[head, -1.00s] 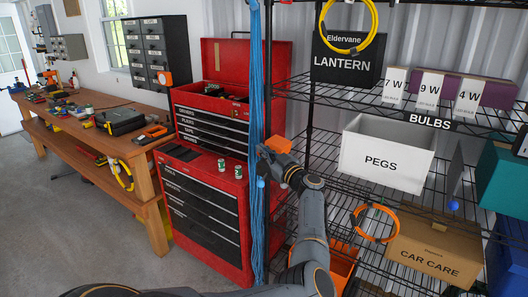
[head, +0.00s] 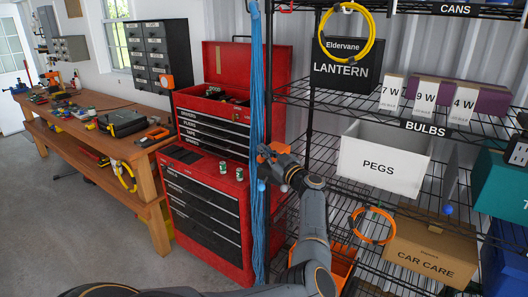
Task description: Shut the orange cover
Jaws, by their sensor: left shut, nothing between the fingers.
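The raised cover in view is the lid (head: 270,63) of the tool chest (head: 215,130). It looks red rather than orange and stands upright at the back of the open top box. My left gripper (head: 263,174) is shut and empty. It is in front of the right side of the chest, over the hanging blue strands, below the lid and apart from it as far as I can tell. An orange bin (head: 342,262) on the low shelf is partly hidden behind my left arm. My right gripper is out of view.
A wire shelf rack on the right holds a PEGS bin (head: 378,165), a CAR CARE box (head: 430,250), an orange ring (head: 373,226) and a LANTERN box (head: 340,75). Blue strands (head: 257,100) hang between chest and rack. Two small cans (head: 239,174) stand on the chest's lower ledge. Floor is clear at left.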

